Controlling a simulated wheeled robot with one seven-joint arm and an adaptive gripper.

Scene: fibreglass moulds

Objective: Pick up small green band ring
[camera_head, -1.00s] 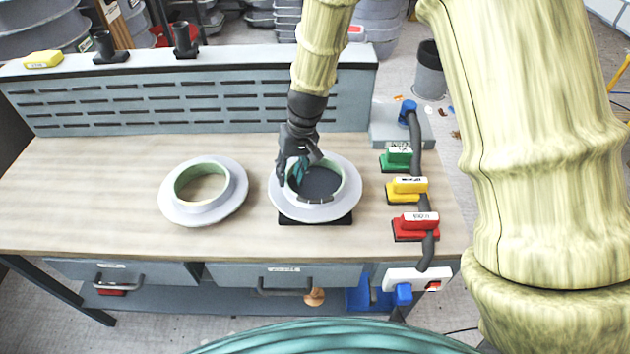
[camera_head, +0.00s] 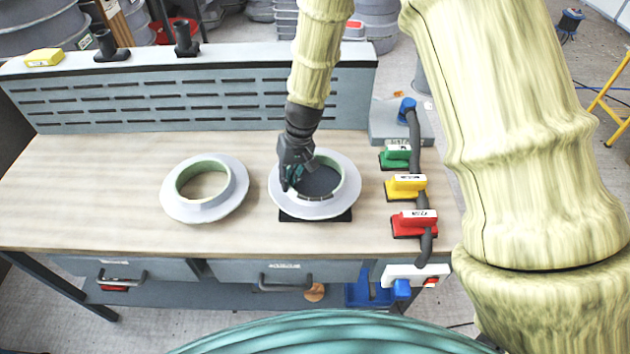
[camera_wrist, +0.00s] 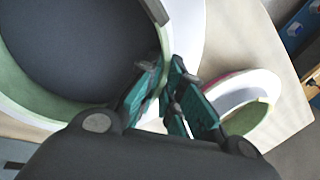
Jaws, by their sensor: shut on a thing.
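The ring (camera_head: 345,206) has a wide pale flange and a green inner band. It sits on a black square pad (camera_head: 345,216) on the bench, with a dark disc inside it. My gripper (camera_head: 290,184) reaches down at the ring's left rim. In the wrist view, the teal fingers of my gripper (camera_wrist: 168,70) straddle the wall of the ring (camera_wrist: 32,112), one inside and one outside, and are shut on it. The ring appears level on the pad; the fingertip contact is partly hidden.
A second, similar ring (camera_head: 235,192) lies to the left on the bench (camera_head: 90,200). Green (camera_head: 397,153), yellow (camera_head: 407,184) and red (camera_head: 413,222) blocks stand along the right edge. A slotted grey panel (camera_head: 190,105) closes off the back. The left of the bench is clear.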

